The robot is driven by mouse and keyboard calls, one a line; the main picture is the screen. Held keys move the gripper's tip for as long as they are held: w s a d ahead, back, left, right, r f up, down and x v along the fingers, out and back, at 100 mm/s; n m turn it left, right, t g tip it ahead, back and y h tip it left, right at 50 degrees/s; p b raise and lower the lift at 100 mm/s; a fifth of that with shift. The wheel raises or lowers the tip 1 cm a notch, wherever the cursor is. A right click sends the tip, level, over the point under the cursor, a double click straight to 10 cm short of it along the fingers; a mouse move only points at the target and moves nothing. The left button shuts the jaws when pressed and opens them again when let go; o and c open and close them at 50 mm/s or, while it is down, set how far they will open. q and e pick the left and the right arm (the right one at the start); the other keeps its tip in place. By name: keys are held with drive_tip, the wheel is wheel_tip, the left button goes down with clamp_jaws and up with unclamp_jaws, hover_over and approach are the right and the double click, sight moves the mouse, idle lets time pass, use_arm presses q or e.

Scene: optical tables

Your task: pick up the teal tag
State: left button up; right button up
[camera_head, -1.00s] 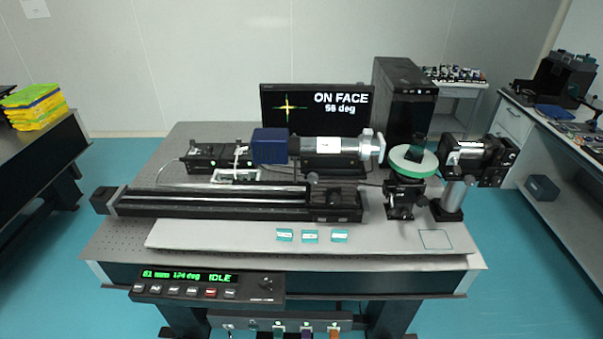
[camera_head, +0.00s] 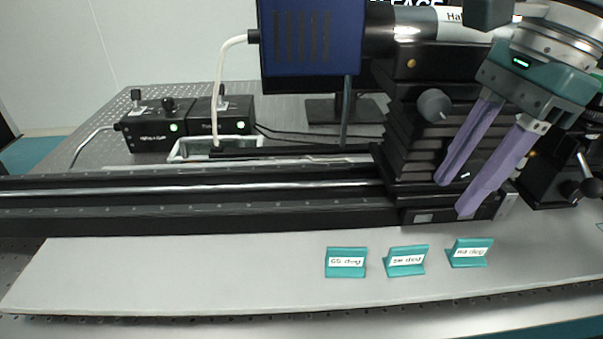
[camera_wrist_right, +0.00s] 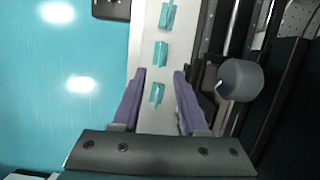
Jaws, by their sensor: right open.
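Three teal tags with white labels stand in a row on the pale plate (camera_head: 150,270): a left tag (camera_head: 346,262), a middle tag (camera_head: 406,260) and a right tag (camera_head: 470,252). The left label seems to read "65 deg"; the other two are hard to read. My right gripper (camera_head: 452,199) has purple fingers, is open and empty, and is above and behind the right tag. In the right wrist view the tags line up ahead, the nearest tag (camera_wrist_right: 157,93) lying between the open fingers (camera_wrist_right: 160,75) in the picture, apart from them. My left gripper is not in view.
A long black rail (camera_head: 200,208) runs behind the plate. The plate left of the tags is clear.

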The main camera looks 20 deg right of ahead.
sight(411, 247)
drive_tip(key=b+x, duration=0.1)
drive_tip(key=x, duration=0.9)
drive_tip(key=shift+w+d+f, duration=0.1)
drive_tip(key=shift+d, duration=0.05)
drive_tip(key=shift+c, duration=0.3)
clamp_jaws()
